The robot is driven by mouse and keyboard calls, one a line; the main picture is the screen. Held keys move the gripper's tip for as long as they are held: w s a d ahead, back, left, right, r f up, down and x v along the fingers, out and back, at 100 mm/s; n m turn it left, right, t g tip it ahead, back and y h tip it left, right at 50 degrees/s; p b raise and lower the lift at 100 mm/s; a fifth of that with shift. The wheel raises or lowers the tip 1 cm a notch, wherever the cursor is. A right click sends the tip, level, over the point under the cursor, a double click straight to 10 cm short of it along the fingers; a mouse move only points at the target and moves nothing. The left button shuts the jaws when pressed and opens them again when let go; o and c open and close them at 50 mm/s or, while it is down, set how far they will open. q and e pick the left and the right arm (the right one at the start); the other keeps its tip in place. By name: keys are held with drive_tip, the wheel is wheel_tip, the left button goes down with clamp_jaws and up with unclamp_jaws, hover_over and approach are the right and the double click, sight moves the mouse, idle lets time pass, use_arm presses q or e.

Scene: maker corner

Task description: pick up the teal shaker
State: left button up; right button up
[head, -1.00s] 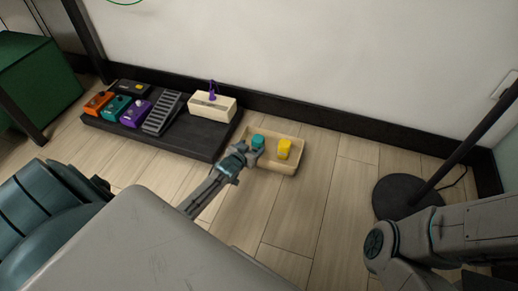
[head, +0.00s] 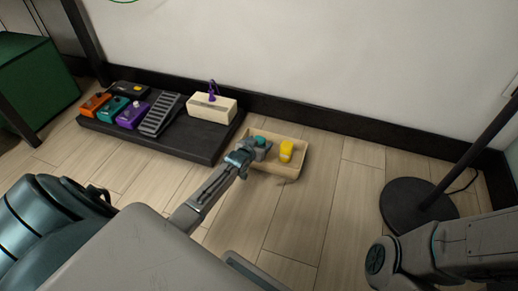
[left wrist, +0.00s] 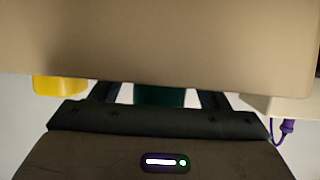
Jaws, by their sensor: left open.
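The teal shaker (head: 261,141) stands in the left part of a shallow beige tray (head: 292,174) on the floor. A yellow shaker (head: 286,150) is to its right in the same tray. My left gripper (head: 260,151) is open at the teal shaker, reaching over the tray's near-left side. In the left wrist view, a dark teal shape (left wrist: 160,96) shows between the two fingers, mostly hidden by a beige surface above and the gripper body below. I cannot tell whether the fingers touch it. My right gripper is out of view; only part of that arm shows.
A black pedalboard (head: 185,141) with several pedals and a cream box (head: 212,106) bearing a purple plug lies left of the tray. A round black stand base (head: 407,205) is at the right. Bare wooden floor lies between the tray and the stand.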

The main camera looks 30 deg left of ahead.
use_arm(q)
drive_tip(key=shift+c, duration=0.4)
drive_tip(key=c, duration=1)
drive_tip(key=shift+r, duration=0.1)
